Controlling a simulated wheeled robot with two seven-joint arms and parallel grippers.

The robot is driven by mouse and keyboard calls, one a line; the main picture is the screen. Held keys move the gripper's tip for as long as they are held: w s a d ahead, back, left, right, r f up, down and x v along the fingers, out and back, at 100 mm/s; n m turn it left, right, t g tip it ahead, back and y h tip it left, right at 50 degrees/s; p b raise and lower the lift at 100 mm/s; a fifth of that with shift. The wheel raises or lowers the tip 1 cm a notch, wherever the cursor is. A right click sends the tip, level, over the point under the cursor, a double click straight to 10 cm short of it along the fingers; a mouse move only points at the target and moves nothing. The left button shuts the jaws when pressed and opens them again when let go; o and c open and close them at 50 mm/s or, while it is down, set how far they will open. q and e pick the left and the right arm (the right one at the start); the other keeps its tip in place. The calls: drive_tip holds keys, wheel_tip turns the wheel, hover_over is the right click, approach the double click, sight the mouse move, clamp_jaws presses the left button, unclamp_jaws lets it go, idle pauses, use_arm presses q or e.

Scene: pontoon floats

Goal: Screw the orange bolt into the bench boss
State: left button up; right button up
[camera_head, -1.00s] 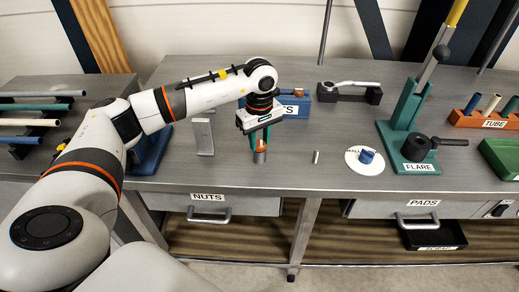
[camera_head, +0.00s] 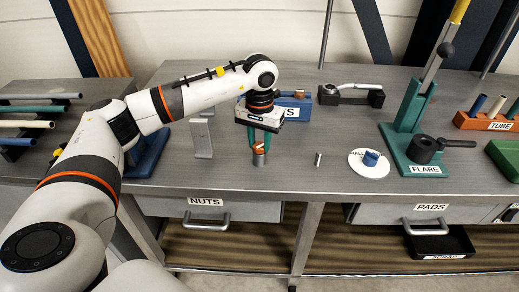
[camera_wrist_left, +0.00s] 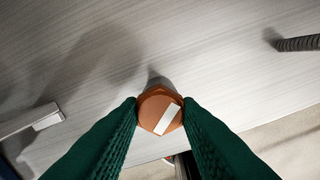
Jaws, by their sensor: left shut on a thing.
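The orange bolt (camera_wrist_left: 154,104) has a hexagonal head with a white stripe, seen from above in the left wrist view. My left gripper (camera_wrist_left: 160,113) is shut on the head, with a green finger on each side. In the head view the orange bolt (camera_head: 259,147) shows small under the left gripper (camera_head: 259,143). The bench boss (camera_head: 259,159) is a short grey metal cylinder upright on the bench, directly below the bolt. The bolt's shank is hidden, so how deep it sits in the boss cannot be told. My right gripper is out of view.
A grey upright bracket (camera_head: 202,139) stands left of the boss and a small metal pin (camera_head: 318,159) to its right. Further right are a white disc (camera_head: 369,171) with a blue piece on it and the green flare tool (camera_head: 405,118). The front bench edge is near.

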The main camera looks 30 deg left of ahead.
use_arm(q)
drive_tip(key=m+b, duration=0.1)
drive_tip(key=m, duration=0.5)
drive_tip(key=shift+f+m+b, duration=0.1)
drive_tip(key=shift+m+b, duration=0.3)
drive_tip(key=b, duration=0.4)
drive_tip(key=shift+f+m, duration=0.1)
drive_tip(key=shift+m, duration=0.3)
drive_tip(key=shift+b, duration=0.5)
drive_tip(key=shift+r, duration=0.2)
drive_tip(key=o, duration=0.8)
